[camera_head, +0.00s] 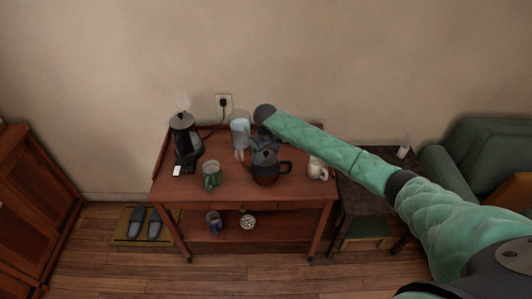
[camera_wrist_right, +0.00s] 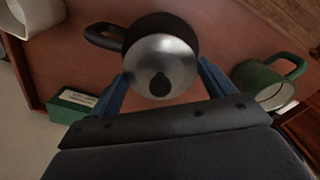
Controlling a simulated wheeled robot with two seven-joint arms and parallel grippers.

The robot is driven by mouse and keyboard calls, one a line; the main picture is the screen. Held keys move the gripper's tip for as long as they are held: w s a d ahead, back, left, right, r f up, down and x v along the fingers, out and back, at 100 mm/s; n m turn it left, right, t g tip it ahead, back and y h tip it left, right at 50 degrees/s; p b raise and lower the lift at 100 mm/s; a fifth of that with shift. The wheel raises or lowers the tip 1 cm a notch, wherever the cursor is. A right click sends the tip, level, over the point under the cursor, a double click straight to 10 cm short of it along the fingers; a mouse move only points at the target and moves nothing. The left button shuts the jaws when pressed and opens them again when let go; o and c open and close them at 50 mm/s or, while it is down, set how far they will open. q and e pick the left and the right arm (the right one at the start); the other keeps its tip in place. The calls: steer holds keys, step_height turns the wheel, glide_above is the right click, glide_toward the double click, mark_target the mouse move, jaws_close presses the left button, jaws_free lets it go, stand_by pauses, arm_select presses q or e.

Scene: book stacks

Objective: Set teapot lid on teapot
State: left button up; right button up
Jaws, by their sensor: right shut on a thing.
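The dark teapot (camera_head: 267,177) stands upright on the wooden cart top, with its handle to the right. In the right wrist view the black teapot (camera_wrist_right: 172,24) shows beyond the round silver lid (camera_wrist_right: 180,50) with its black knob. My right gripper (camera_head: 264,144) is over the back of the teapot. In the right wrist view its blue fingers (camera_wrist_right: 162,76) are on either side of the lid, shut on it. The lid overlaps the teapot's mouth in this view, and I cannot tell whether it touches the rim. My left gripper is not in view.
A green mug (camera_head: 211,174) stands left of the teapot, a white mug (camera_head: 317,168) to its right. A green box (camera_wrist_right: 72,104) lies near the cart's edge. The front cart top is clear.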

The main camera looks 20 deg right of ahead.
stand_by(0.3)
steer(key=o, duration=0.9)
steer(key=shift+r+p, duration=1.35)
steer(key=shift+r, duration=0.1)
steer(key=shift+r+p, duration=1.1)
steer(key=shift+r, duration=0.1)
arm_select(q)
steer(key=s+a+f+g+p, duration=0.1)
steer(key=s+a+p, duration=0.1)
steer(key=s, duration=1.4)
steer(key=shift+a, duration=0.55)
arm_select(e)
steer(key=shift+r, duration=1.3)
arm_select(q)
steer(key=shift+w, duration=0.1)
arm_select(e)
steer(key=shift+a, duration=0.1)
